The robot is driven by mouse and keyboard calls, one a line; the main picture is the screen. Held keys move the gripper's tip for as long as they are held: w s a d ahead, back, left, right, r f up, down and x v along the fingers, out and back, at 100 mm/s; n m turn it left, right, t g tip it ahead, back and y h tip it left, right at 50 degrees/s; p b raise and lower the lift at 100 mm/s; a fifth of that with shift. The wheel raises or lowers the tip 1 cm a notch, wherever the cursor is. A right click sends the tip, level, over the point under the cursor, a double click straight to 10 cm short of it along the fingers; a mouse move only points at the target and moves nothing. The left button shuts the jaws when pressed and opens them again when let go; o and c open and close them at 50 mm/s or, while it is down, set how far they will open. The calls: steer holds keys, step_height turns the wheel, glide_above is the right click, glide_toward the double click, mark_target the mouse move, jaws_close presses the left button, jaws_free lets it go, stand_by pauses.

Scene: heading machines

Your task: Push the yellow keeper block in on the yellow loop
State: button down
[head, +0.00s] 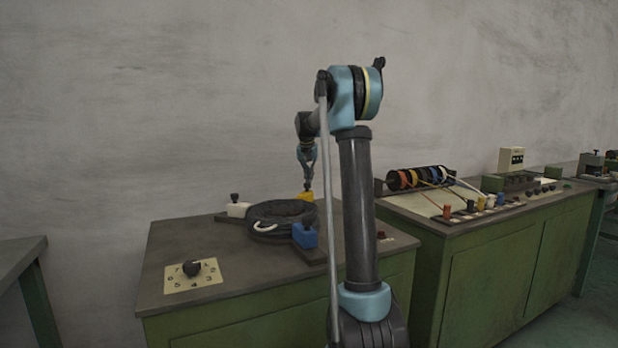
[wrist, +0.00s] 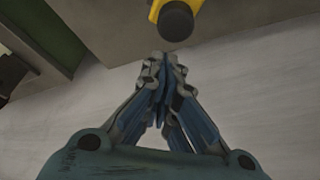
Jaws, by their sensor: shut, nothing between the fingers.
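The yellow keeper block (head: 306,196) stands at the back of the black ring-shaped coil (head: 262,214) on the green bench. In the wrist view, the yellow block (wrist: 181,5) shows at the top edge with a round black knob (wrist: 175,21) on it. My gripper (head: 307,186) is shut and empty, pointing down at the yellow block in the head view. In the wrist view its closed fingertips (wrist: 163,58) are a little apart from the knob in the picture. I cannot tell whether they touch the block. No yellow loop can be made out.
A blue block (head: 304,236) stands at the coil's front right, and a white block (head: 237,208) with a dark knob at its left. A numbered dial plate (head: 193,277) lies at the bench's front left. Another bench with coloured spools (head: 418,178) stands to the right.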

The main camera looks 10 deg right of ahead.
mark_target(305, 185)
steer(key=shift+s+a, duration=0.2)
steer(key=shift+s, duration=0.35)
steer(key=shift+s+a, duration=0.45)
steer(key=shift+s, duration=0.4)
steer(key=shift+s+a, duration=0.4)
steer(key=shift+s, duration=0.5)
steer(key=shift+s+a, duration=0.45)
steer(key=shift+s, duration=0.4)
